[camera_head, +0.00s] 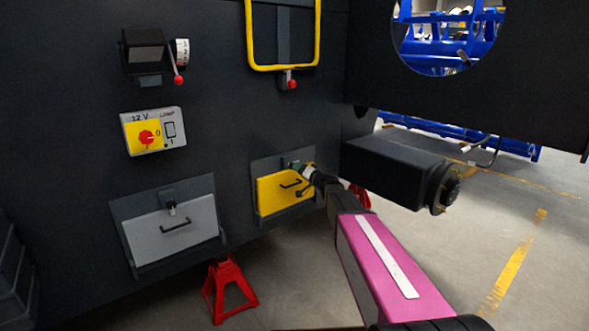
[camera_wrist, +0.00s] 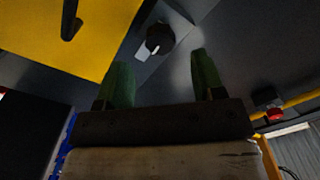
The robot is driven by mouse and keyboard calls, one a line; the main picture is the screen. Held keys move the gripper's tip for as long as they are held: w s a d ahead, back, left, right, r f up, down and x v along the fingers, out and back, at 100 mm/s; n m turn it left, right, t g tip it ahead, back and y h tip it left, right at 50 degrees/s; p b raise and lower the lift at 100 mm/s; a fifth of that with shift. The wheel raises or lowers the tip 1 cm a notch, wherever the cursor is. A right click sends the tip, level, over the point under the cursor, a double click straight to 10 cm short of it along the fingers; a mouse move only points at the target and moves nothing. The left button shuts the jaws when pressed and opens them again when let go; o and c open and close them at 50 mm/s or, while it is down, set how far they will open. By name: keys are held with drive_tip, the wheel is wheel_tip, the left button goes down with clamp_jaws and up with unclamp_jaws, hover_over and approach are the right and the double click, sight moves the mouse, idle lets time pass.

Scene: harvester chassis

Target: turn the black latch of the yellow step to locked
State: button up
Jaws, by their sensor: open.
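The yellow step (camera_head: 270,194) is set in a dark frame low on the chassis wall, with a black handle on its face. In the wrist view the yellow panel (camera_wrist: 50,35) fills the upper left. The black latch (camera_wrist: 160,38) shows there as a round dark knob with a pale tab, on a grey bracket beside the panel. My gripper (camera_wrist: 159,60) is open, its green fingers on either side of the view of the knob. I cannot tell if they touch it. In the head view my gripper (camera_head: 302,169) is at the step's top edge and largely hides the latch.
A 12 V switch box (camera_head: 152,131) and a yellow frame (camera_head: 283,67) are above. A black beam (camera_head: 395,172) juts out right of my arm.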

drive_tip(key=x, duration=0.5)
drive_tip(key=c, duration=0.9)
drive_tip(key=shift+c, duration=0.2)
